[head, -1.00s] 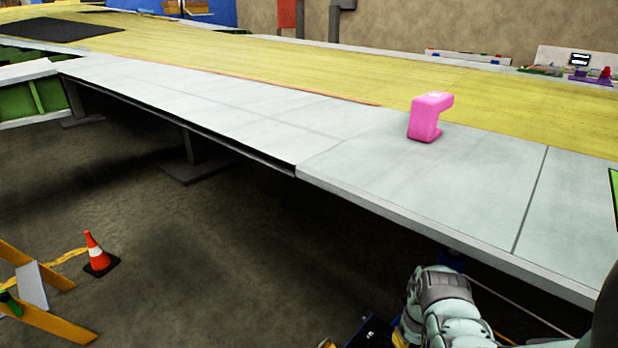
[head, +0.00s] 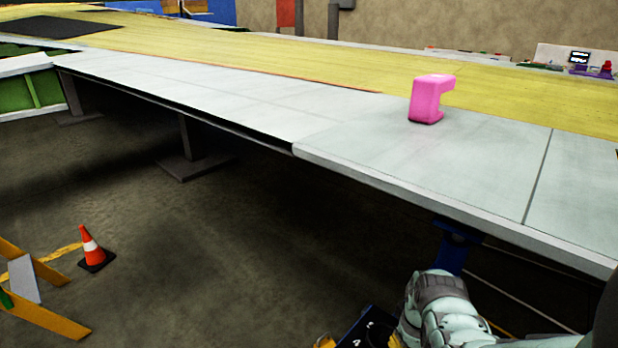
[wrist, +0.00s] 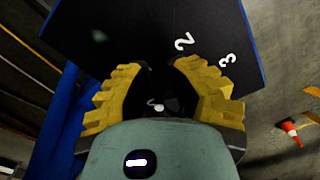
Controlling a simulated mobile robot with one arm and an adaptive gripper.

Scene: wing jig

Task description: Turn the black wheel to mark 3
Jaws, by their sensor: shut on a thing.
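The black wheel (wrist: 160,90) lies between the yellow fingers of my gripper (wrist: 164,66) in the wrist view. The fingers are shut on it and cover much of its rim. A small white mark shows low on the dark wheel; its exact bearing is hard to tell. Behind it is a dark panel (wrist: 110,32) with blue edges. White numerals 2 (wrist: 183,41) and 3 (wrist: 227,60) are printed on it, to the upper right of the wheel. In the head view the panel (head: 362,328) shows only in part at the bottom, and the wheel is mostly hidden.
A long wing surface (head: 400,160) with a pale edge runs above the panel. A pink clamp-like block (head: 427,100) stands on it. A blue support (head: 455,247) is under its edge. A traffic cone (head: 92,247) and a yellow stepladder (head: 40,300) stand on the floor at left.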

